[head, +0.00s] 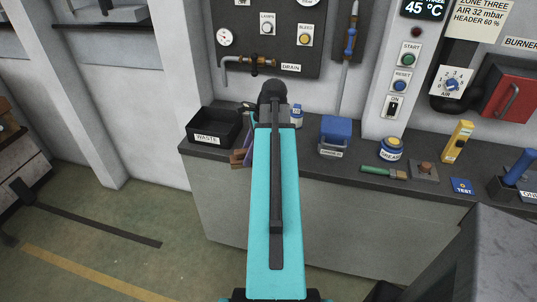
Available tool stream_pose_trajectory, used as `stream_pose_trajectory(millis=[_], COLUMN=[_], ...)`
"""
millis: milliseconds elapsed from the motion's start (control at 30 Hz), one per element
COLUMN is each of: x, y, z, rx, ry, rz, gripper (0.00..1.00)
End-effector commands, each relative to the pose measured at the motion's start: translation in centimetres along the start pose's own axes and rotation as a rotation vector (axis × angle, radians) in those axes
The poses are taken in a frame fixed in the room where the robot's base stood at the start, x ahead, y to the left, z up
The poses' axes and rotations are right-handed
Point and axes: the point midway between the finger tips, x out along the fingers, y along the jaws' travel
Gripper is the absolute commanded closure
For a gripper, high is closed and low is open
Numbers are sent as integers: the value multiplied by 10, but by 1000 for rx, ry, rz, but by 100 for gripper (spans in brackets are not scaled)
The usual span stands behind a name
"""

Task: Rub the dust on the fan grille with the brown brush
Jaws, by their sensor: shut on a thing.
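My teal arm runs up the middle of the view and hides what is directly behind it. My gripper cannot be made out, and I cannot see what it holds. No brown brush can be clearly identified. Some brown pieces (238,157) show beside the arm's left edge, partly covered, and I cannot tell what they are. A small green brush-like tool (384,173) lies on the counter to the right. No fan grille or dust on it can be made out.
A grey counter (325,160) runs along the wall. On it stand a black waste bin (213,128), a blue box (335,132), a round blue-and-yellow tin (391,148) and a yellow device (458,141). A dark panel with gauge and pipe (262,67) hangs behind. Floor at left is mostly clear.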

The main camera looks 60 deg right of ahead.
Motion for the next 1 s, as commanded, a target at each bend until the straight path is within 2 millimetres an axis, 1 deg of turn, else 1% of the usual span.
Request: stream_pose_trajectory(millis=[33,100,333,467,767,1000], x=[5,12,33,45,73,94], y=[-4,-6,-8,-7,5,22], z=[14,31,88,121,197,257], rx=[-40,-92,-264,-361,-585,-762], ry=[1,2,5,6,7,4], rz=[15,36,103,142,230,301], gripper=[83,83,83,83,83,83])
